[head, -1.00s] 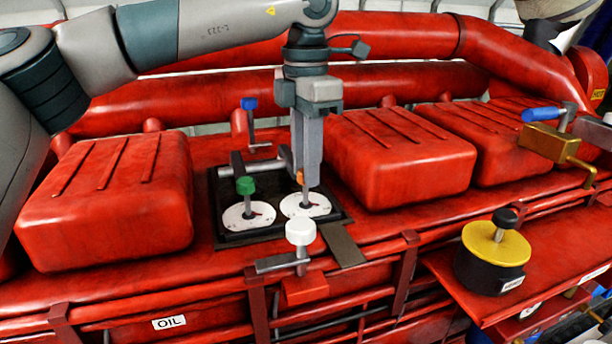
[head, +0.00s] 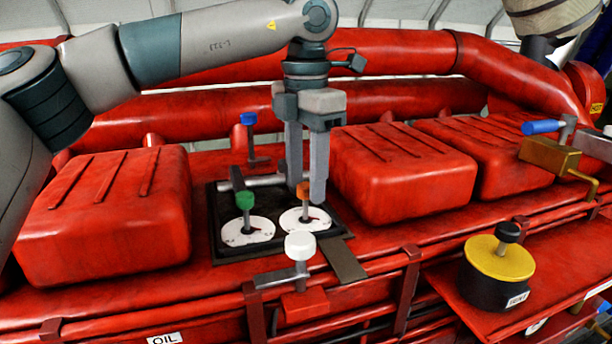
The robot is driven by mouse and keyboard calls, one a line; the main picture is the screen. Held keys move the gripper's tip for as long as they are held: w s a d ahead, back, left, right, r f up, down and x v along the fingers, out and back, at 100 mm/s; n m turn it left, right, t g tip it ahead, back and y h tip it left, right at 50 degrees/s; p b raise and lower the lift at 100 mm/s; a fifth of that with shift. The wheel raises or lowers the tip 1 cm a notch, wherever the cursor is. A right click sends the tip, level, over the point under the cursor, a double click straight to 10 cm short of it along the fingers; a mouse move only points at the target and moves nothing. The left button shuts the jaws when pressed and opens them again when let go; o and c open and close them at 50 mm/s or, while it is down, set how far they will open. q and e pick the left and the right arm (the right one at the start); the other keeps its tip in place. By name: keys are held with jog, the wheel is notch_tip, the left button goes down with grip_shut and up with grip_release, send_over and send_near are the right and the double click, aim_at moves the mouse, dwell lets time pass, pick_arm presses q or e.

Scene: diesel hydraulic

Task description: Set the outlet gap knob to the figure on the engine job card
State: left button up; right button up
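Two knobs stand over white dials in a dark square recess on the red engine. One knob is green (head: 245,200), at left, over its dial (head: 247,232). The other is orange (head: 304,190), at right, over its dial (head: 312,219). I cannot tell from labels which is the outlet gap knob. My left gripper (head: 305,195) points down at the orange knob, its two fingers apart, one on the left and behind, one on the right. Contact with the knob cannot be made out. The engine job card is not recognisable here. My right gripper is not in view.
A white knob on a lever (head: 300,246) stands in front of the recess, and a blue-topped lever (head: 249,119) behind it. Red covers (head: 105,215) flank the recess. A yellow-topped black drum (head: 497,262) and a brass valve (head: 549,155) are at right.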

pick_arm(q)
jog(key=shift+r, duration=0.8)
notch_tip(320, 180, up, 6)
jog(key=shift+b, duration=0.6)
notch_tip(320, 180, up, 5)
send_over(306, 185)
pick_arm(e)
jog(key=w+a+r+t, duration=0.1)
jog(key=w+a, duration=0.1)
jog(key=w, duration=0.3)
pick_arm(q)
notch_tip(306, 185, up, 5)
jog(key=shift+f+p, duration=0.1)
jog(key=shift+p, duration=0.65)
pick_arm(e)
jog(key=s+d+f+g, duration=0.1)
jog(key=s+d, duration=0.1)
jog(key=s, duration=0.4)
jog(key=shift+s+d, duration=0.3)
